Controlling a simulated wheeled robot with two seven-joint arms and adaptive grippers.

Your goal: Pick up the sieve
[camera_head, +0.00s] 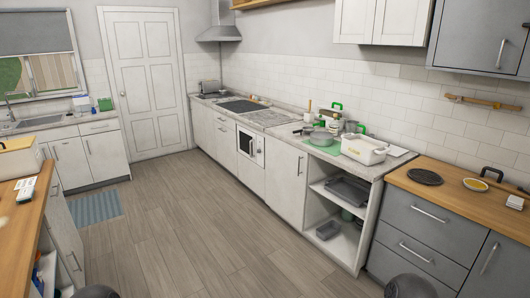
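No sieve can be made out for certain. A small round yellow item with a pale rim (475,184) lies on the wooden counter at the right. A dark handle-like shape is just behind it, and I cannot tell whether the two are one thing or whether it is a sieve. A grey pan (321,138) with a handle stands on the grey worktop in the middle. Neither of my grippers is in view; only dark rounded parts of my arms show at the bottom edge.
The wooden counter (445,205) also holds a black round plate (425,177). A white container (364,150), a green board and bottles crowd the grey worktop. Below are open shelves with a grey tray (348,189). Another wooden counter (28,225) is at left. The floor (200,215) between is clear.

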